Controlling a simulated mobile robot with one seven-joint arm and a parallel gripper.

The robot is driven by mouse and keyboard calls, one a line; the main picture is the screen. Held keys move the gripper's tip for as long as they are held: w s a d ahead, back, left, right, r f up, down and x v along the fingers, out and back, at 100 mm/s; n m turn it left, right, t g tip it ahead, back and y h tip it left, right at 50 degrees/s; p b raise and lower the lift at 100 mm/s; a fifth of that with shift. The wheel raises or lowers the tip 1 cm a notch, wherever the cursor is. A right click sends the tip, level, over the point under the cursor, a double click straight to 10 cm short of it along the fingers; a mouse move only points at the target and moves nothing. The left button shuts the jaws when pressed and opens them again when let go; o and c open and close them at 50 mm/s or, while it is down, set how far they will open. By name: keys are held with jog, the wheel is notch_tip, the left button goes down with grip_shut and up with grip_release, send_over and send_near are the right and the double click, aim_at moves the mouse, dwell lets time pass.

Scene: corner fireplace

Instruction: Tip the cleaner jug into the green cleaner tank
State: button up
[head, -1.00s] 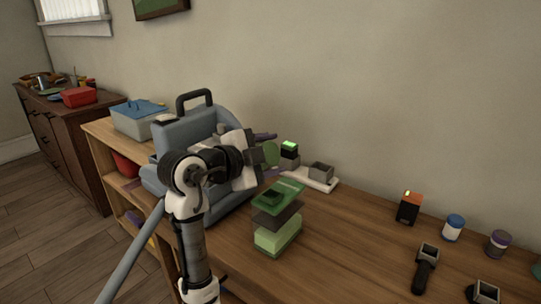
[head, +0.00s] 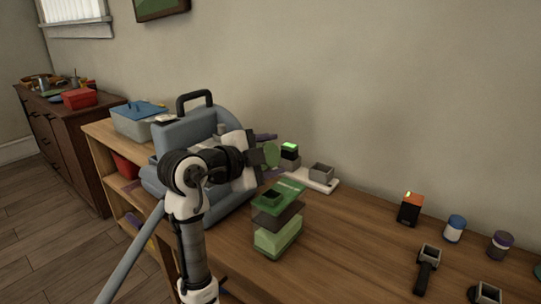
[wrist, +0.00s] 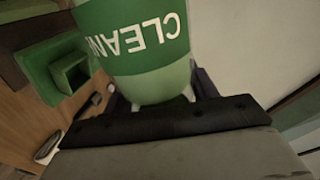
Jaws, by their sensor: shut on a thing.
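My gripper (head: 262,154) is shut on the cleaner jug, in front of the blue-grey case in the head view. The cleaner jug (wrist: 134,38) fills the top middle of the wrist view, pale green with a dark green band whose "CLEAN" lettering is upside down there. In the head view only a small green part of the jug (head: 271,154) shows past the gripper. The green cleaner tank (head: 279,240) stands on the wooden bench below and right of the gripper. Its green top with a square opening (wrist: 70,72) is left of the jug in the wrist view. The jug is above and apart from the tank.
A blue-grey case (head: 185,131) stands behind my arm. A white charger base (head: 322,186) with a grey block is near the wall. An orange-black battery (head: 410,209), two small jars and black handled tools are at right. The bench between is clear.

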jog(key=shift+w+a+f+m+t+y+b, duration=0.1)
jog(key=shift+f+m+t+y+b, duration=0.2)
jog(key=shift+f+m+b, duration=1.05)
jog(key=shift+w+a+f+m+t+y+b, duration=0.15)
jog(key=shift+m+y+b, duration=0.35)
jog(key=shift+b, duration=1.75)
dwell(4.4)
